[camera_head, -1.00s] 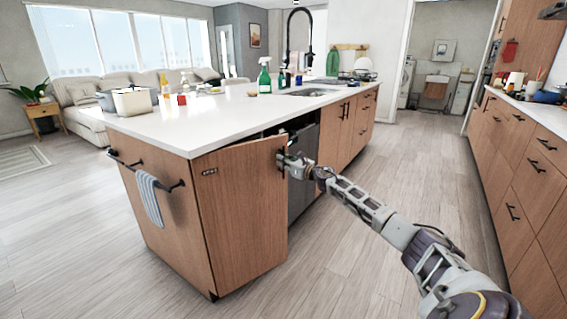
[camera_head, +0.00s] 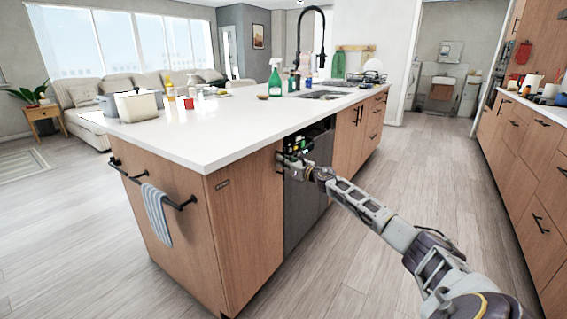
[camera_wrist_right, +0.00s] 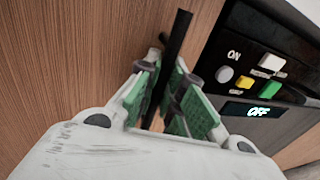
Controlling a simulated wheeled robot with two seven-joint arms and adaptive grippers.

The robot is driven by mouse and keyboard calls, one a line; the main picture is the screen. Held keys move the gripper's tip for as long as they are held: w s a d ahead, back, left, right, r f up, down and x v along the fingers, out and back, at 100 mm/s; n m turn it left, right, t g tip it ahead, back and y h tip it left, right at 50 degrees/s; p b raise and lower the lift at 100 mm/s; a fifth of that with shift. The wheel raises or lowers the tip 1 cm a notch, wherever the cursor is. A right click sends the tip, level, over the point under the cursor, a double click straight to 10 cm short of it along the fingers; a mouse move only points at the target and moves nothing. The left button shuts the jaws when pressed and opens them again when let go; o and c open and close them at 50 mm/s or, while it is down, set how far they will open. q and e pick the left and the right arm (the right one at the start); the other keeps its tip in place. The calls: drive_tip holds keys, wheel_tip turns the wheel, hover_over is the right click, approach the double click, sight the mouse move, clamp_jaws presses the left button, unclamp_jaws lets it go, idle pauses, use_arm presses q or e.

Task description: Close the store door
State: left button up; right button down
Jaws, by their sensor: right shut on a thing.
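The wooden store door (camera_head: 247,225) is at the near end of the island's front, left of the dark appliance (camera_head: 307,190). It looks about flush with the island front; I cannot tell whether a small gap is left. Its black bar handle (camera_wrist_right: 178,42) is near the edge beside the appliance. My right gripper (camera_head: 287,166) is at this handle. In the right wrist view its green-padded fingers (camera_wrist_right: 168,100) are shut around the bar, close to the wood. The fingers hide part of the handle. My left gripper is not in view.
The appliance panel (camera_wrist_right: 262,80) with buttons and an "OFF" display is close beside the gripper. The white countertop (camera_head: 220,130) overhangs above. A towel (camera_head: 156,213) hangs on the island's end rail. The floor (camera_head: 330,270) in front is clear.

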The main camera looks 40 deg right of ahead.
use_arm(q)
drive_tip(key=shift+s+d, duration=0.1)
use_arm(e)
drive_tip(key=shift+d+r, duration=0.15)
drive_tip(key=shift+r, duration=0.1)
drive_tip(key=c, duration=1.8)
unclamp_jaws()
drive_tip(key=shift+w, duration=0.15)
drive_tip(key=shift+c, duration=0.2)
drive_tip(key=shift+w+f, duration=0.1)
drive_tip(key=shift+f, duration=0.05)
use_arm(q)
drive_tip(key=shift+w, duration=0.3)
use_arm(e)
drive_tip(key=shift+a+f, duration=0.1)
drive_tip(key=shift+a, duration=0.1)
drive_tip(key=shift+s, duration=0.2)
drive_tip(key=shift+s+d, duration=0.25)
drive_tip(key=shift+s, duration=1.65)
drive_tip(key=shift+s+d, duration=0.3)
drive_tip(key=shift+s, duration=1.65)
drive_tip(key=shift+s+d, duration=0.25)
drive_tip(key=shift+s, duration=1.65)
